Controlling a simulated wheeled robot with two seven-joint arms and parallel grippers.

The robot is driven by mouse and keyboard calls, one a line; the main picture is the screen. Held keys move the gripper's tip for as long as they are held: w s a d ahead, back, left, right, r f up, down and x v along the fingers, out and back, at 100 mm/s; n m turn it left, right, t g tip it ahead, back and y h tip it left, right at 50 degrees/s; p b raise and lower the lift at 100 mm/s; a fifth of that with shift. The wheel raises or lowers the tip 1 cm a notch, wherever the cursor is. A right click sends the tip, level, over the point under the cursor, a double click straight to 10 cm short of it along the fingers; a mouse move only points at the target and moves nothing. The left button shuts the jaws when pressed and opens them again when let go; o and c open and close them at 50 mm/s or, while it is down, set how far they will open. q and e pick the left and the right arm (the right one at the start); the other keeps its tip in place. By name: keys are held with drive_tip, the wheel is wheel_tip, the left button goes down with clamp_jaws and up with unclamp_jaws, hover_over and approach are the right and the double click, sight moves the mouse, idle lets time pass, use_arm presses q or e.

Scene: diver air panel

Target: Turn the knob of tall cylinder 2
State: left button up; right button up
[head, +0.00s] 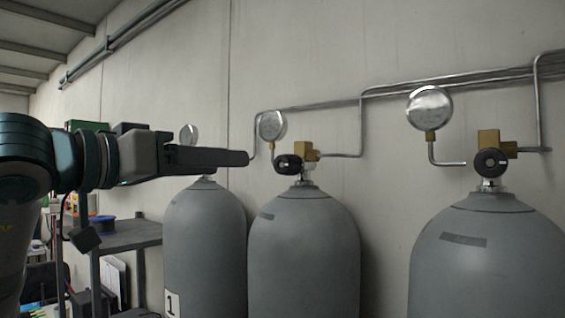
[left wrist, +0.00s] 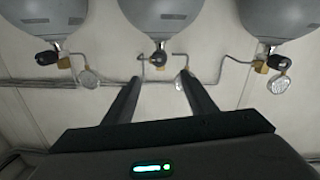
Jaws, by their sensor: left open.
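Three tall grey cylinders stand along the wall. The left one (head: 203,235) bears a 1. The middle one (head: 303,240), taken as tall cylinder 2 by its place, shows no number. Its black round knob (head: 289,164) sits on the valve at its top, beside a brass block (head: 306,152). My left gripper (head: 245,158) is open and empty, left of this knob in the head view and hiding cylinder 1's valve. In the upside-down left wrist view, the middle knob (left wrist: 160,57) lies beyond and between my open fingertips (left wrist: 159,78), apart from them. My right gripper is not seen.
The right cylinder (head: 488,250) has its own knob (head: 491,163) and gauge (head: 429,107). The middle gauge (head: 272,125) stands above and left of its knob. Thin pipes (head: 460,82) run along the wall. A dark shelf (head: 130,234) stands at the left.

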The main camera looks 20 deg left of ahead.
sight(280, 164)
use_arm(q)
drive_tip(key=p+x, duration=0.6)
drive_tip(key=x, duration=0.9)
drive_tip(key=shift+r+p, duration=0.1)
drive_tip(key=shift+p, duration=0.2)
drive_tip(key=shift+w+d, duration=0.15)
drive_tip(key=shift+w, duration=0.25)
drive_tip(key=shift+c, duration=0.2)
drive_tip(key=c, duration=1)
